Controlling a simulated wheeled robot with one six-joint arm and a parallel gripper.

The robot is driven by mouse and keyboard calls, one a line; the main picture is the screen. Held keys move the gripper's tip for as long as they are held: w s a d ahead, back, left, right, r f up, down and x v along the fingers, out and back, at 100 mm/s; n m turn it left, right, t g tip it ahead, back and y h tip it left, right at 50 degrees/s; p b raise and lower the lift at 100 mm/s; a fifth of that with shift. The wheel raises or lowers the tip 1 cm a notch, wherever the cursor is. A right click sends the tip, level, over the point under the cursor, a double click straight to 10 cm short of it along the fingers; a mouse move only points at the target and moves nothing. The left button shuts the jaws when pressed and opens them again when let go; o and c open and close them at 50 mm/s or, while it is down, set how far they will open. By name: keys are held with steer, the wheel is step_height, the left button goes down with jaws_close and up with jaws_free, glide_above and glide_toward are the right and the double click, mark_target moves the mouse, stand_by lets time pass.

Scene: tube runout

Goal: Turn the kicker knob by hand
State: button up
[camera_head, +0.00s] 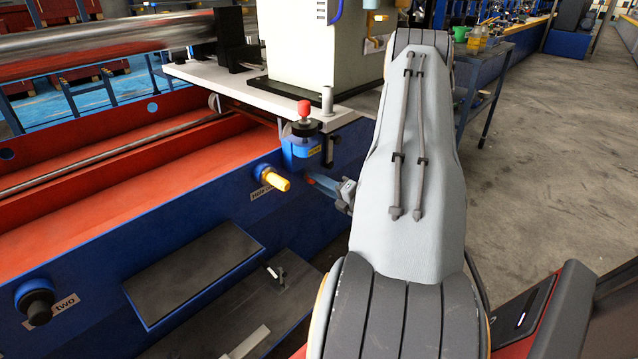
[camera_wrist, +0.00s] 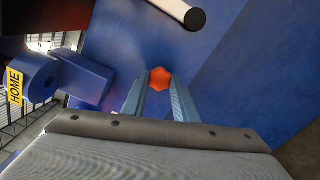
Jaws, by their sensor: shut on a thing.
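An orange lobed knob (camera_wrist: 160,79) sits in front of the blue machine wall in the wrist view. No label for it is readable, but it is the only knob at my gripper. My gripper (camera_wrist: 160,86) has its two blue-grey fingers closed on the knob's sides, with the knob between the tips. In the head view my gripper (camera_head: 322,184) reaches left to the blue side panel, below a blue bracket (camera_head: 302,150). The knob itself cannot be made out clearly there.
A red-topped knob (camera_head: 305,108) stands above the bracket. A yellow-ended handle (camera_head: 276,182) and a black knob (camera_head: 37,301) stick out of the panel. The floor (camera_head: 530,180) at right is clear.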

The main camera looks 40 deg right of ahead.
steer(key=shift+n, duration=0.7)
steer(key=o, duration=0.9)
steer(key=s+p, duration=0.2)
steer(key=s, duration=0.4)
steer(key=shift+d, duration=0.25)
steer(key=s, duration=0.7)
steer(key=shift+s+d+p, duration=0.3)
steer(key=shift+s+p, duration=0.1)
